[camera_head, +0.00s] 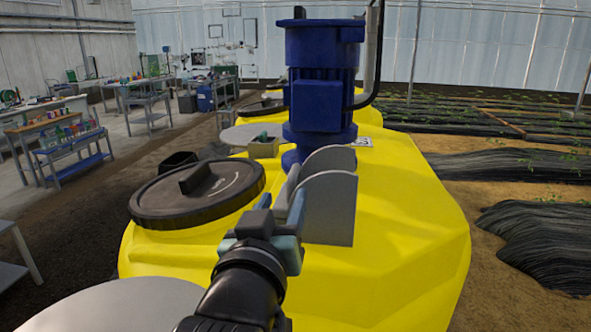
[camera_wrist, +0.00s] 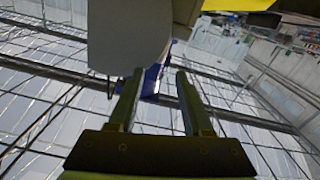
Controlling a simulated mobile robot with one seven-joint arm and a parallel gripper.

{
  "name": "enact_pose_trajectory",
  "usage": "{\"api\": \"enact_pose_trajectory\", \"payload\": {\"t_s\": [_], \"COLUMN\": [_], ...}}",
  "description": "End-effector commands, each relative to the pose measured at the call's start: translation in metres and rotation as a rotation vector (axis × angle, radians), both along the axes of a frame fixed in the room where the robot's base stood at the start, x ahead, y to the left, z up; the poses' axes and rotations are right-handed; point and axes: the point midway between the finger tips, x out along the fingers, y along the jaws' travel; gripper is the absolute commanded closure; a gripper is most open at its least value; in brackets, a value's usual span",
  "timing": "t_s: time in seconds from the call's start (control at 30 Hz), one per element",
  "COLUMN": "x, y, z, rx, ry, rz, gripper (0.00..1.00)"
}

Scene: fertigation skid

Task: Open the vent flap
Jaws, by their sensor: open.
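Grey upright plates with rounded tops (camera_head: 328,207) stand on top of the yellow tank (camera_head: 415,235), in front of a blue motor (camera_head: 322,95). They look like the vent's parts; I cannot tell which one is the flap. My gripper (camera_head: 281,204) is at their left side, close to the near plate; contact cannot be made out. In the wrist view my gripper (camera_wrist: 157,84) has its two fingers apart with nothing seen between them. A pale grey panel (camera_wrist: 128,38) lies just beyond the fingertips there, with the blue motor (camera_wrist: 152,80) partly behind it.
A black round lid (camera_head: 197,192) with a raised grip lies left of my gripper. A small box with a green thing (camera_head: 263,147) sits behind it. Shelves and benches (camera_head: 70,145) stand far left. Planted beds (camera_head: 520,165) lie to the right.

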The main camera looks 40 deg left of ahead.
Motion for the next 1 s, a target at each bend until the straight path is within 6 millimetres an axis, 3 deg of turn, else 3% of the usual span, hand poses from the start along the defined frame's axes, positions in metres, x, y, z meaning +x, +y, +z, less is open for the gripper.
{"api": "enact_pose_trajectory", "payload": {"t_s": [0.3, 0.5, 1.0], "x": [0.049, 0.07, 0.082], "y": [0.03, 0.043, 0.049], "z": [0.004, 0.003, 0.001], "rx": [0.0, 0.001, 0.002], "ry": [0.001, 0.001, -0.001], "rz": [0.0, 0.0, -0.001], "gripper": [0.5, 0.5, 0.5]}}
